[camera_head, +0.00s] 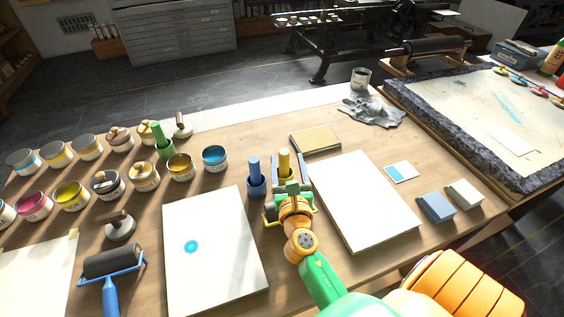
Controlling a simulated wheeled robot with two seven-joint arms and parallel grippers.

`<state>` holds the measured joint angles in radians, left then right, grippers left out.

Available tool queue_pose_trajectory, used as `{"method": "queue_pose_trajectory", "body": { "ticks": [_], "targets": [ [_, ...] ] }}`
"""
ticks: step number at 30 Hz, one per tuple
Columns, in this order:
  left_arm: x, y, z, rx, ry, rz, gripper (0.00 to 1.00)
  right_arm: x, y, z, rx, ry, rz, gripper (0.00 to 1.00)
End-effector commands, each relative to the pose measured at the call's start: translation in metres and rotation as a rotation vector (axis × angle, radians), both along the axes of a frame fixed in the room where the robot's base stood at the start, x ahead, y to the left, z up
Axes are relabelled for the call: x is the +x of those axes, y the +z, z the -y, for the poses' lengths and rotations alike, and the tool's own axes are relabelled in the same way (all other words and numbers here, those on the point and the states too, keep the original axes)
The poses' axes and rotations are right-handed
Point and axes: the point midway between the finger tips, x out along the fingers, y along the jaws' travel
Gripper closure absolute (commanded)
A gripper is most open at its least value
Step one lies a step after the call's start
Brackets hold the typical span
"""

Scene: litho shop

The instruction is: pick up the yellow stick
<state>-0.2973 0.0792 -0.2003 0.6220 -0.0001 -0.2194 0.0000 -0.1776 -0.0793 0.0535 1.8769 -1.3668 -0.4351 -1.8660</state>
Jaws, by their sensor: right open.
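The yellow stick (284,162) stands upright on the wooden table, just right of a blue stick. Its lower end is partly hidden by my right gripper, so I cannot tell clearly what it stands in. My right gripper (288,188) is open, at the near side of the yellow stick's lower part. Its fingers show left and right of the stick, and nothing is visibly held. I cannot tell whether it touches the stick. My left gripper is not in view.
A blue stick (254,172) in a blue cup stands close left of my right gripper. A white slab (365,205) lies close right, and another board (216,255) lies front left. A green stick (160,138) and several ink tins stand at left. A tan block (316,140) lies behind.

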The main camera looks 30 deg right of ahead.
Motion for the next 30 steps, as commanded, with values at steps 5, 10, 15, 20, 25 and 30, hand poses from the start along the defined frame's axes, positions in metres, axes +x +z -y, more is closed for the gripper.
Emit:
{"method": "queue_pose_trajectory", "body": {
  "ticks": [5, 10, 15, 20, 25, 30],
  "targets": [
    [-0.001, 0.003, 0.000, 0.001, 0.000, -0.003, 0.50, 0.025, 0.003, 0.011, -0.010, 0.000, 0.000, 0.31],
    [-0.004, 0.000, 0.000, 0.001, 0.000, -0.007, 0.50, 0.055, 0.001, 0.023, -0.007, 0.000, 0.001, 0.31],
    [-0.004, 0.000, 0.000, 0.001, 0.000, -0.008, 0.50, 0.063, 0.001, 0.028, -0.006, 0.000, -0.001, 0.31],
    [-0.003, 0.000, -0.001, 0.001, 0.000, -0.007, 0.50, 0.062, 0.001, 0.028, -0.005, 0.000, -0.001, 0.42],
    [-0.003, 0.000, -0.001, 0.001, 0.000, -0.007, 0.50, 0.062, 0.001, 0.027, -0.004, -0.001, -0.001, 0.88],
    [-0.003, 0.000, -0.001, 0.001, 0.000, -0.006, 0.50, 0.062, 0.001, 0.027, -0.004, -0.001, -0.001, 1.00]
  ]
}}
